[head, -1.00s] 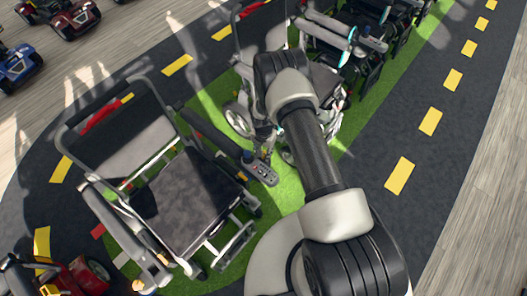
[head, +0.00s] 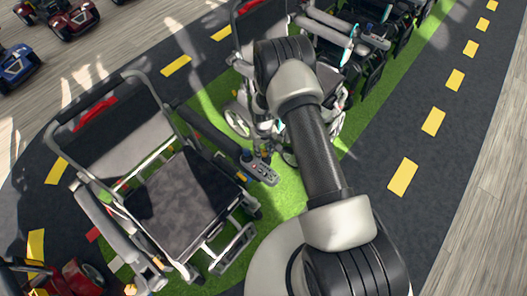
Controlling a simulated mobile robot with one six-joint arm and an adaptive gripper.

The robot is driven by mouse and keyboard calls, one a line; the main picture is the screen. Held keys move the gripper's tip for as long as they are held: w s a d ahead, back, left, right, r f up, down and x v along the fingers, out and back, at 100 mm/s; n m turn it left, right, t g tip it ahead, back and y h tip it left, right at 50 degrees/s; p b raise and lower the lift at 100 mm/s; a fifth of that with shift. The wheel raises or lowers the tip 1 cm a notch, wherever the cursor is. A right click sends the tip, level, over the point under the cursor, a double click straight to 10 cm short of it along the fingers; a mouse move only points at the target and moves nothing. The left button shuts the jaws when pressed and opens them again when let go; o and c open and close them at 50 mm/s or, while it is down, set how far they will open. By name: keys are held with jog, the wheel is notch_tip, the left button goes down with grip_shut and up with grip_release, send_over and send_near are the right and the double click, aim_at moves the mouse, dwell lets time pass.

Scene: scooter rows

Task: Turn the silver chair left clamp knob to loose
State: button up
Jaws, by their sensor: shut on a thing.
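My arm reaches up the middle of the head view and bends over this second chair.
More wheelchairs (head: 365,40) stand in a row at the top right on a green strip (head: 285,190). A red scooter (head: 80,275) is at the bottom left, close to the near chair. Other scooters (head: 68,15) are at the top left. The dark lane (head: 450,130) at the right is clear.

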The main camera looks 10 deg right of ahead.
aim_at(263, 152)
jog(key=n+b, duration=0.2)
jog(key=n, duration=0.4)
jog(key=n+b, duration=0.1)
jog(key=n, duration=0.5)
dwell(0.5)
jog(key=o, duration=1.1)
jog(key=shift+c, duration=0.2)
jog(key=shift+r, duration=0.1)
jog(key=shift+r, duration=3.95)
jog(key=shift+w, duration=0.1)
